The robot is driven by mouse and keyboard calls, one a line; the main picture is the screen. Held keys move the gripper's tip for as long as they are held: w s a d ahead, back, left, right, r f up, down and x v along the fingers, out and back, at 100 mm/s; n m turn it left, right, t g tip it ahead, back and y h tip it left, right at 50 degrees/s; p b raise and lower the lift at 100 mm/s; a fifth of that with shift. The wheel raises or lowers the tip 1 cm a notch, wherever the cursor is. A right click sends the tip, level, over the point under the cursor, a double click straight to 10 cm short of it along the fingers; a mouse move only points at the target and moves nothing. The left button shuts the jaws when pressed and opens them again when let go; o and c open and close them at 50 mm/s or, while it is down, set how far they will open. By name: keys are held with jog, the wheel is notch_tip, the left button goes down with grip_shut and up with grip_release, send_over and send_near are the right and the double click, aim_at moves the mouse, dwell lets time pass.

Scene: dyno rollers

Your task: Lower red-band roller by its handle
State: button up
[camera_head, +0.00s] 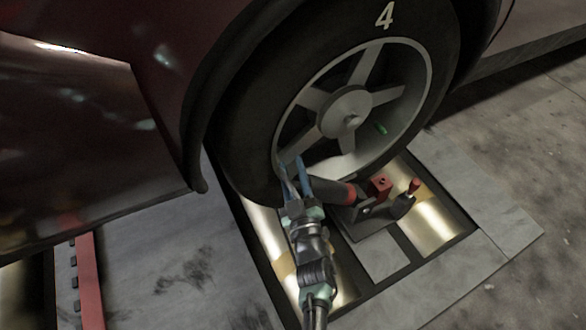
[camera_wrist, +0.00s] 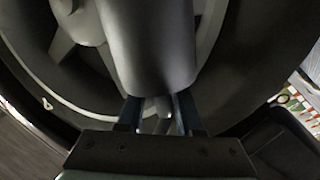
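A dark roller with a red band (camera_head: 349,193) lies tilted against the bottom of the car tyre in the head view. Its right end meets a bracket with a red block (camera_head: 380,186). A short lever with a red knob (camera_head: 414,186) stands to the right of it. My gripper (camera_head: 291,166) is just left of the roller, close to the tyre, with its two blue fingers apart. In the wrist view a smooth grey cylinder (camera_wrist: 150,45), probably the roller, fills the upper middle, beyond my gripper (camera_wrist: 158,105). A gap shows between the fingers; whether they touch the cylinder cannot be told.
The car wheel (camera_head: 346,112), its tyre marked 4, stands right above the roller. Shiny floor rollers (camera_head: 428,222) lie in the recessed dyno frame. The dark red car body (camera_head: 120,150) overhangs the left. Bare concrete (camera_head: 520,110) lies to the right.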

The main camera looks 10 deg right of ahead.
jog(key=shift+o, duration=0.9)
jog(key=shift+r, duration=0.2)
jog(key=shift+s, duration=0.15)
jog(key=s+f+p, duration=0.2)
jog(key=s+p, duration=0.3)
jog(key=s, duration=0.7)
jog(key=shift+s+d+f+p, duration=0.2)
jog(key=shift+s+d+p, duration=0.1)
jog(key=shift+p, duration=0.05)
